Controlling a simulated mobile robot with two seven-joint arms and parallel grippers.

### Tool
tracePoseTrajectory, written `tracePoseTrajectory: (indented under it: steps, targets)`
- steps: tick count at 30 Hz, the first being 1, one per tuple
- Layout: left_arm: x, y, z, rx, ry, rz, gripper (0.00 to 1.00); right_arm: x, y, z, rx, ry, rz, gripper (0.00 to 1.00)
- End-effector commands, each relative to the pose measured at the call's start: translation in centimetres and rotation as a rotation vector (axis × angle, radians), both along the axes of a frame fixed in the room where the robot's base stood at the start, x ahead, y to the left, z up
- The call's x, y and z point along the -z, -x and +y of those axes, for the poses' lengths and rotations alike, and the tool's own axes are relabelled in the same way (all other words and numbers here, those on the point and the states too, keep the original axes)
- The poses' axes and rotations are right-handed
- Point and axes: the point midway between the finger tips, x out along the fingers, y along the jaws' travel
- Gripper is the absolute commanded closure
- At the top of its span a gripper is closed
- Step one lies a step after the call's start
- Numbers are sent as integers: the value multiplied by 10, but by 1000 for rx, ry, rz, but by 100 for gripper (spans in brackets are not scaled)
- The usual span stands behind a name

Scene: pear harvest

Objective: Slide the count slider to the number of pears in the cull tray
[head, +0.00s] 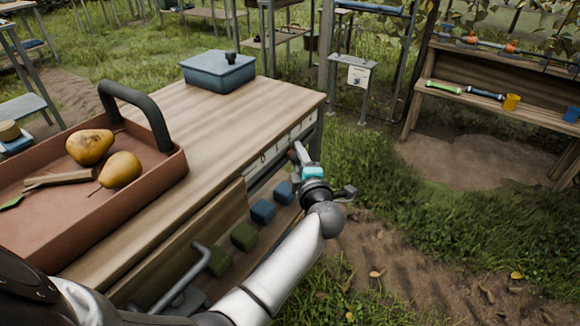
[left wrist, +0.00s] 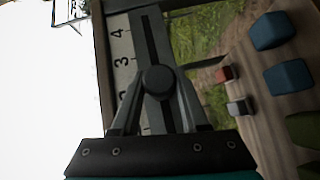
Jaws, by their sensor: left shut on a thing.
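The terracotta cull tray (head: 150,178) with a dark arched handle stands on the wooden bench. Two yellow-brown pears, one farther back (head: 90,147) and one nearer (head: 121,169), lie in it; its left end is cut off. The count slider runs along a pale number strip (head: 272,153) on the bench's front. In the left wrist view, its round dark knob (left wrist: 160,81) sits in a slot between my left gripper's fingers (left wrist: 160,90), which are shut on it. The knob is roughly between the 3 and the partly hidden 2. My right gripper is out of view.
A twig (head: 60,180) and a green leaf (head: 11,202) also lie in the tray. A blue lidded box (head: 218,72) stands at the bench's back. Blue (head: 263,211) and green (head: 243,236) blocks show below the slider. Grass lies to the right.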

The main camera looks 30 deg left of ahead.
Motion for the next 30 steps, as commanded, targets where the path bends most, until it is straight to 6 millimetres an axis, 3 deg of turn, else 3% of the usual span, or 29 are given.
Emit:
tracePoseTrajectory:
  steps: [11,12,19,30]
  targets:
    - [1,-3,-1,1,1,4,100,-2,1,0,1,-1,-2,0]
    - [1,-3,-1,1,1,4,52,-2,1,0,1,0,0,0]
    - [1,-3,-1,1,1,3,26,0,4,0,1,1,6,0]
    - [0,-3,-2,1,1,3,26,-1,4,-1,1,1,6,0]
